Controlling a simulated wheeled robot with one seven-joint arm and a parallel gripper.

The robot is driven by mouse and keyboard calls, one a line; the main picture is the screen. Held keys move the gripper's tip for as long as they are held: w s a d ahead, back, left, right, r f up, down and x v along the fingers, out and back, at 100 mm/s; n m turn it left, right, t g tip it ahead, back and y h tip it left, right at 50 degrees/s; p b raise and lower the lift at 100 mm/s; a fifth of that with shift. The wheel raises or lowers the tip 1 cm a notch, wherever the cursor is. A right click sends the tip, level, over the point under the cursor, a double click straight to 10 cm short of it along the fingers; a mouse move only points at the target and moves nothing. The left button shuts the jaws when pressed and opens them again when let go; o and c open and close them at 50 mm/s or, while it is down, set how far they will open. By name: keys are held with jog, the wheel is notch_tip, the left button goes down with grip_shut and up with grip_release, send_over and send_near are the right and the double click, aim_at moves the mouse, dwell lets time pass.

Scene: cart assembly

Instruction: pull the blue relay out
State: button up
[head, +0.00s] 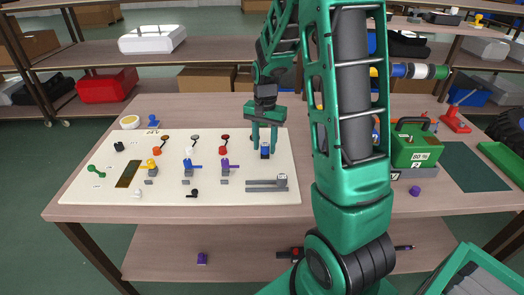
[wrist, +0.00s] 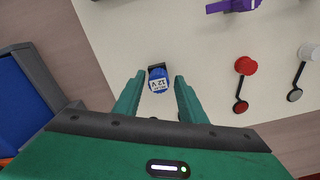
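The blue relay (head: 265,153) stands on the right part of the white board (head: 225,193). In the wrist view the relay (wrist: 158,80) shows a white "12 V" label on its top and a dark edge on its far side. My gripper (head: 264,141) points down over it. In the wrist view my gripper (wrist: 160,82) is open, with one green finger on each side of the relay. A gap shows between each finger and the relay. The relay's base and its seat in the board are hidden.
Red, white and dark knobs on stems stand near the relay, with a purple-handled valve (head: 226,166) to its left. A grey rail piece (head: 268,184) lies in front. A green box (head: 416,150) stands right of my arm.

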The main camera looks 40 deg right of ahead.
aim_at(265, 144)
jog(key=shift+c, duration=0.4)
grip_shut()
jog(key=shift+r, duration=0.3)
jog(key=shift+r, duration=2.3)
